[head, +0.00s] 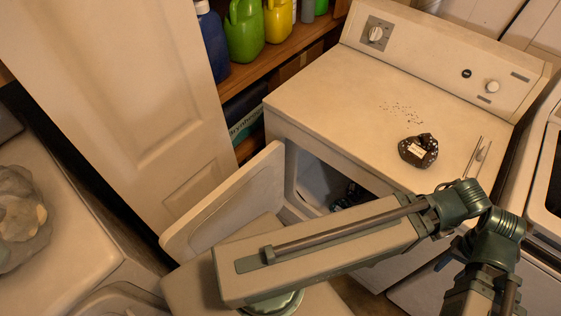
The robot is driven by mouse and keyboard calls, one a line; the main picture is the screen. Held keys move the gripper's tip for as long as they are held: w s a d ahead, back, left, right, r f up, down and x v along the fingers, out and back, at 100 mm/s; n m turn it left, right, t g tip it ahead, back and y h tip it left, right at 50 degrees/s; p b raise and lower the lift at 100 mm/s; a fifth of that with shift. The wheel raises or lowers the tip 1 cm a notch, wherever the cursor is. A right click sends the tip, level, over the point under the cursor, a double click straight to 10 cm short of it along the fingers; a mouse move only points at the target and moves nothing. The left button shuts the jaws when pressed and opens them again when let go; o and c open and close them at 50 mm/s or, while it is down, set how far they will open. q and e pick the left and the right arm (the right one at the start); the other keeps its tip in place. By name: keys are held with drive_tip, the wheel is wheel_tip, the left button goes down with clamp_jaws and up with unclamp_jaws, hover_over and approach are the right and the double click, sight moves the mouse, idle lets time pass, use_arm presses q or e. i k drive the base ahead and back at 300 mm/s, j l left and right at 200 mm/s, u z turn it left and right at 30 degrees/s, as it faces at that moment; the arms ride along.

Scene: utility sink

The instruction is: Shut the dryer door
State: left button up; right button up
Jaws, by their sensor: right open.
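The white dryer (340,80) stands at the back right, with its control panel along the far edge. Its door (232,198) is open, swung out to the left of the front opening. Some dark cloth shows inside the opening (315,182), which my arm partly covers. My right gripper (484,141) is over the right part of the dryer top, with its two thin fingers apart and nothing between them. It is well away from the door, and my arm passes in front of the dryer. My left gripper is not in view.
A dark patterned object (418,150) lies on the dryer top. A shelf (290,44) with bottles stands behind, beside a tall white panelled door (130,90). Another white appliance (55,205) with a plastic bag (22,215) is at left. Another appliance stands close at right.

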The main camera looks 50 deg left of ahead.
sight(257, 188)
drive_tip(key=u, duration=2.75)
drive_tip(key=k+l+u, duration=0.1)
drive_tip(key=k+l, duration=0.15)
drive_tip(key=l, duration=0.2)
drive_tip(key=k+l, duration=0.2)
drive_tip(key=l, duration=0.25)
drive_tip(key=u, duration=0.05)
